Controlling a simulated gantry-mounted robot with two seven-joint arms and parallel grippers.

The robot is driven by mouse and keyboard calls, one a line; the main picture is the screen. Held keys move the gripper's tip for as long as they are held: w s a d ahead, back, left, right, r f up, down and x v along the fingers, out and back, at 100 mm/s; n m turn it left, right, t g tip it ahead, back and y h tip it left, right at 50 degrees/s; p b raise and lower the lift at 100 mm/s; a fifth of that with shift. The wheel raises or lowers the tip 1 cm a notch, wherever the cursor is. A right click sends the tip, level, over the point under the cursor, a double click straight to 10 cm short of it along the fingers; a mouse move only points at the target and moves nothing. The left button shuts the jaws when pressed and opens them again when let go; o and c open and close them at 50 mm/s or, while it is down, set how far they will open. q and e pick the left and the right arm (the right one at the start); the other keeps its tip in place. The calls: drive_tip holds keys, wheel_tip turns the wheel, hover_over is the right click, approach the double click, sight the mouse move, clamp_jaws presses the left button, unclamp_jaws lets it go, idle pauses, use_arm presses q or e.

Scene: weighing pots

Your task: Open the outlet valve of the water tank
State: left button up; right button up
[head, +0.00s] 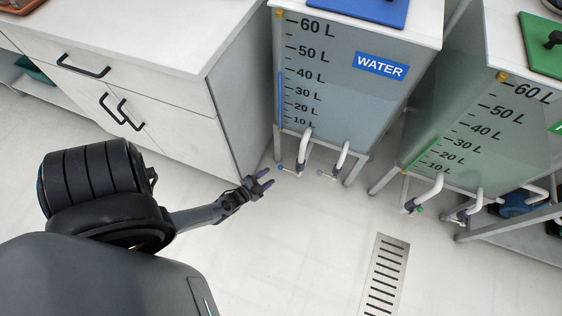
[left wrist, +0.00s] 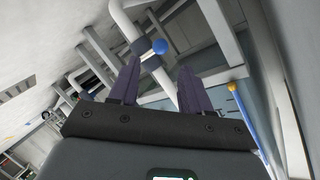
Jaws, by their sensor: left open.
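The water tank (head: 345,100) stands at upper centre in the head view, with a blue WATER label and a litre scale. Two white outlet pipes come out low on its front; the left pipe (head: 304,150) has a valve with a blue knob (head: 280,168), and the right pipe (head: 341,157) has a similar small valve (head: 321,172). My left gripper (head: 268,179) is open and empty, just left of and below the left valve. In the left wrist view a blue ball knob (left wrist: 160,46) on a pipe fitting shows just beyond the gap between my fingertips (left wrist: 160,68), apparently not touched. My right gripper is out of view.
A white cabinet (head: 150,90) stands close left of the tank. A second tank (head: 480,125) with green markings and its own outlet pipes stands at right. The tank's metal legs (head: 357,169) flank the pipes. The floor around the drain grate (head: 385,275) is clear.

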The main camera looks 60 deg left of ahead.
sight(280, 167)
use_arm(q)
drive_tip(key=b+x, duration=0.4)
drive_tip(key=x, duration=0.4)
drive_tip(key=shift+a+f, duration=0.1)
drive_tip(key=shift+f, duration=0.1)
drive_tip(key=shift+w+b, duration=0.35)
drive_tip(key=shift+w, duration=0.1)
drive_tip(key=shift+s+a, duration=0.1)
drive_tip(key=shift+s, duration=0.1)
clamp_jaws()
